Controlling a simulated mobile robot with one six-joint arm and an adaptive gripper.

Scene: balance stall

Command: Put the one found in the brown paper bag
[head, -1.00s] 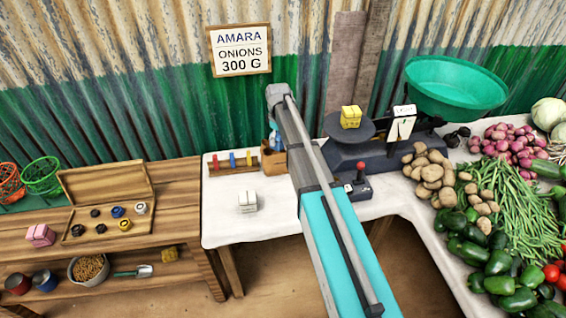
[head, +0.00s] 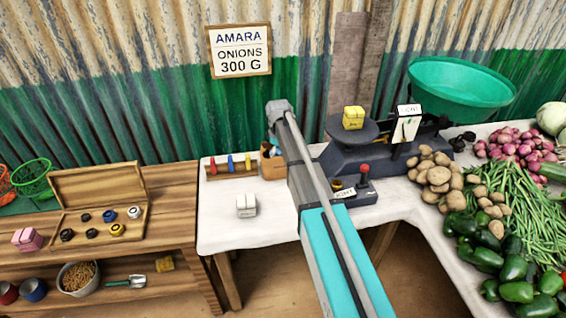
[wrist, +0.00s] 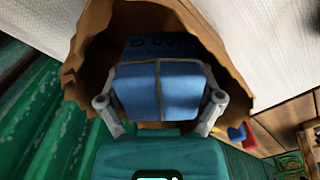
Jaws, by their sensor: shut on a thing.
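My gripper (wrist: 160,103) is shut on a blue block (wrist: 160,88) with a band line down its middle and dark print on its far side, upside down and hard to read. The block is at the mouth of the brown paper bag (wrist: 225,68), whose torn rim surrounds it on the far side and flanks. In the head view the bag (head: 272,169) stands on the white table, partly behind my arm. A bit of blue shows at its top. The gripper itself is hidden there. I cannot see whether the block touches the bag's bottom.
A balance (head: 360,154) with a yellow block (head: 353,118) on its pan stands right of my arm. A rack of coloured pegs (head: 231,165) is left of the bag. A white block (head: 246,206) sits in front. Vegetables (head: 500,205) fill the right. The table's left front is clear.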

